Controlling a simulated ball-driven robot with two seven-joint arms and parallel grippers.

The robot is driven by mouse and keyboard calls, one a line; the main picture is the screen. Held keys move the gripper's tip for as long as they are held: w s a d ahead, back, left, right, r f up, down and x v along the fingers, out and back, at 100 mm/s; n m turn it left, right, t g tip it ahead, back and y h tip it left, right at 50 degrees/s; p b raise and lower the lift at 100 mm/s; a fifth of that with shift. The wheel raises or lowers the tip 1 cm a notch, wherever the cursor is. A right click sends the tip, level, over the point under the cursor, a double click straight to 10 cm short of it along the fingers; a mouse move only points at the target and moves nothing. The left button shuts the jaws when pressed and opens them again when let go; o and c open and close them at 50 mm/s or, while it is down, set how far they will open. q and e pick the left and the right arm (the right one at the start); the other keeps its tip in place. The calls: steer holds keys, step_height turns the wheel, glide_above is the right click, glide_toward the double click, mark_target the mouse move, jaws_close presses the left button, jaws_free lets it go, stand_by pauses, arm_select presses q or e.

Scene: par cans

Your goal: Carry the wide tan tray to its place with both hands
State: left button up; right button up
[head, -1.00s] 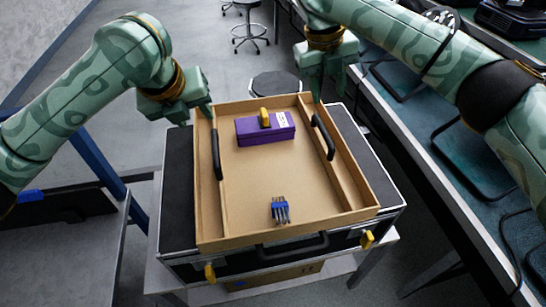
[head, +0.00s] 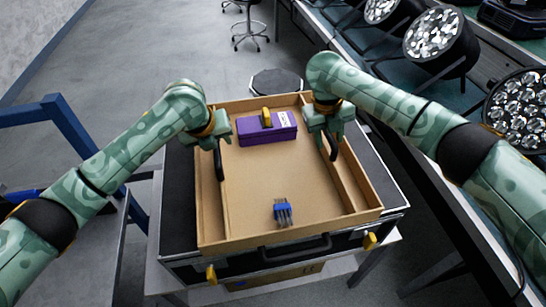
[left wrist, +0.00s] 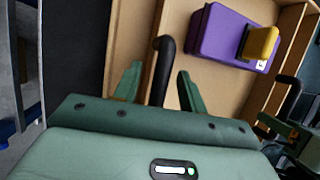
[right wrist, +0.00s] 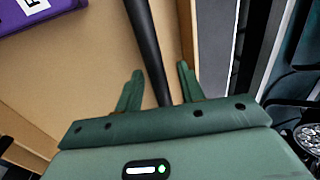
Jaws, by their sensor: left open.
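The wide tan tray (head: 250,195) rests on a black flight case. It has a black handle on its left side (head: 220,166) and one on its right side (head: 333,150). My left gripper (head: 216,138) is open at the left handle; in the left wrist view its fingers (left wrist: 158,82) stand on either side of the bar, with gaps. My right gripper (head: 328,130) is at the right handle; in the right wrist view its fingers (right wrist: 160,82) are apart, with the black bar between them. A purple box (head: 268,135) with a yellow part and a small blue item (head: 283,212) lie in the tray.
The black flight case (head: 177,200) with yellow latches stands on a light table under the tray. A bench with several par cans (head: 440,40) runs along the right. A blue frame (head: 60,115) is at the left. A round black stool (head: 276,82) stands behind the case.

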arm_select(q)
jaws_close()
arm_select(e)
jaws_close()
arm_select(q)
steer(key=shift+w+r, duration=0.1)
steer(key=shift+r, duration=0.1)
arm_select(e)
steer(key=shift+w+r, duration=0.1)
steer(key=shift+r, duration=0.1)
